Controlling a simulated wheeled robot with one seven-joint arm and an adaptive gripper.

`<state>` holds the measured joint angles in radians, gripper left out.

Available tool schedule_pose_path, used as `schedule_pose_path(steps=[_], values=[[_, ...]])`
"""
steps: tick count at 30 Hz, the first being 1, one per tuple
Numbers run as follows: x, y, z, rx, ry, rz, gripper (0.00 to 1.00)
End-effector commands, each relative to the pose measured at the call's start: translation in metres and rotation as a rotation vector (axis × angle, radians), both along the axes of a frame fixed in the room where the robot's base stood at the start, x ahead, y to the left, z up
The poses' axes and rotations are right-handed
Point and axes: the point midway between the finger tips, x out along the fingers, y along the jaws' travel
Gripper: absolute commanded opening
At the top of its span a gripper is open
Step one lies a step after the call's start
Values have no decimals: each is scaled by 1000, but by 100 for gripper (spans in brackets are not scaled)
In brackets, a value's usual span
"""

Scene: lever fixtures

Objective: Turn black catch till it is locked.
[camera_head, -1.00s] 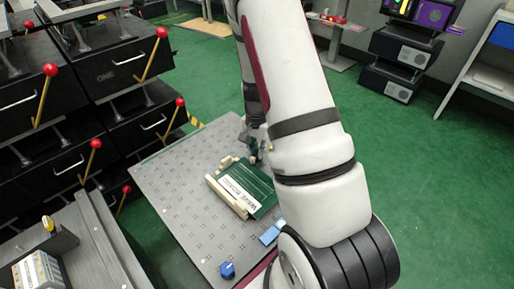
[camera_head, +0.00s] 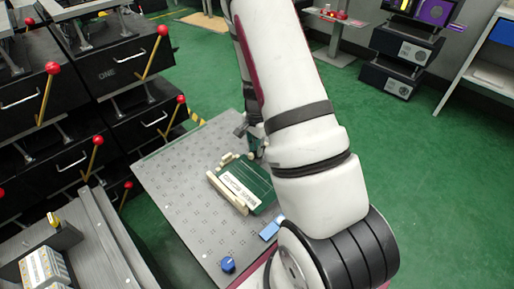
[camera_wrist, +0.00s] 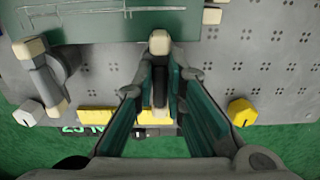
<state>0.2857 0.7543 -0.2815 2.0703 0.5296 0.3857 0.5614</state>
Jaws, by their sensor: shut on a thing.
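The black catch (camera_wrist: 160,88) is a dark bar with a cream end block (camera_wrist: 159,42). In the wrist view it lies between the two green-lined fingers of my gripper (camera_wrist: 161,72), which are shut on it. The bar points up the picture, with its cream end close to the lower edge of a green panel (camera_wrist: 120,28). In the head view my gripper (camera_head: 256,146) is at the far end of the green panel (camera_head: 247,187), mostly hidden by my arm. The catch cannot be made out there.
The panel sits on a grey perforated board (camera_head: 180,185). A blue knob (camera_head: 228,264) and a light blue block (camera_head: 270,230) are near its front. The wrist view shows a yellow knob (camera_wrist: 241,111), a white knob (camera_wrist: 28,113) and a cream-ended lever (camera_wrist: 40,75). Black drawers (camera_head: 125,70) stand left.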

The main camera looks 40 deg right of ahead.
Motion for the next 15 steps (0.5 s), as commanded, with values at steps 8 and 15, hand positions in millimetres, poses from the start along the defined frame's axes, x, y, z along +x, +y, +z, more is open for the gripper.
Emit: schedule_pose_path(steps=[8,15], values=[[0,0,0,0,0,-1,32],[0,0,3,0,-1,0,32]])
